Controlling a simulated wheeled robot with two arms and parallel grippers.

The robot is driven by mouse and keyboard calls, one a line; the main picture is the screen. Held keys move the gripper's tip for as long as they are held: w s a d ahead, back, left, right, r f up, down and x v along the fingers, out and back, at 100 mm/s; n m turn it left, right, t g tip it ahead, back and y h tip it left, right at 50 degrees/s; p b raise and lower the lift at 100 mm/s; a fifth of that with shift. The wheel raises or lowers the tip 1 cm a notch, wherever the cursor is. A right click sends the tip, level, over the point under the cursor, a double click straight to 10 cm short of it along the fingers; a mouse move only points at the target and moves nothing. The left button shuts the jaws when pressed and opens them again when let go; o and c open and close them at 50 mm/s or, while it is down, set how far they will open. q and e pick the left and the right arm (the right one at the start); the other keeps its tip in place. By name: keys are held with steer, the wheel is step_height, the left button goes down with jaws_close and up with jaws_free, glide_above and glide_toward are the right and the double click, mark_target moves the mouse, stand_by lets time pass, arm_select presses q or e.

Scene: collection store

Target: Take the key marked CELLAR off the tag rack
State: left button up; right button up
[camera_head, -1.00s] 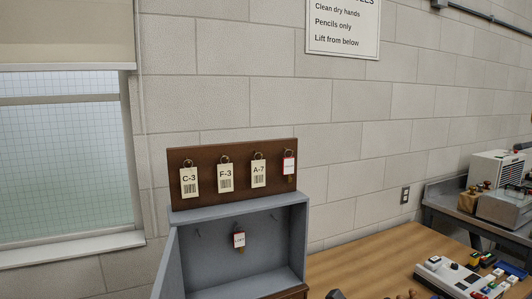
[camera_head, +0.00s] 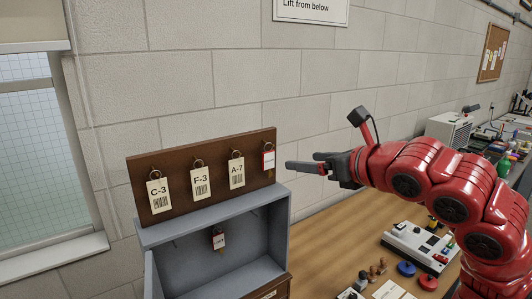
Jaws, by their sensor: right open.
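The tag rack (camera_head: 210,206), a dark brown board with hooks, stands on top of a grey open-fronted cabinet. White tags C-3 (camera_head: 159,196), F-3 (camera_head: 200,183) and A-7 (camera_head: 236,173) hang from it by rings. At its right end hangs a red-edged white tag (camera_head: 268,160) with a brass-coloured key below; its writing is too small to read. My right gripper (camera_head: 303,162) is open and empty, just right of this tag, with its fingers pointing left towards it. It appears apart from the tag. My left gripper is not in view.
Inside the grey cabinet (camera_head: 276,222) hangs another red-edged tag (camera_head: 219,240); its door stands open at left. The wooden table (camera_head: 335,232) carries stamps and a white device (camera_head: 418,243) at right. A block wall stands close behind the rack.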

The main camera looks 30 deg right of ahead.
steer(key=p, duration=0.3)
glide_toward(269, 157)
steer(key=w, duration=0.2)
steer(key=p+x, duration=0.1)
steer(key=x, duration=0.1)
steer(key=p+x, duration=0.3)
steer(key=x, duration=0.1)
steer(key=shift+s+a+f+p, duration=0.15)
steer(key=shift+f+p, duration=0.1)
steer(key=shift+p, duration=0.05)
steer(key=shift+f, duration=0.1)
jaws_close()
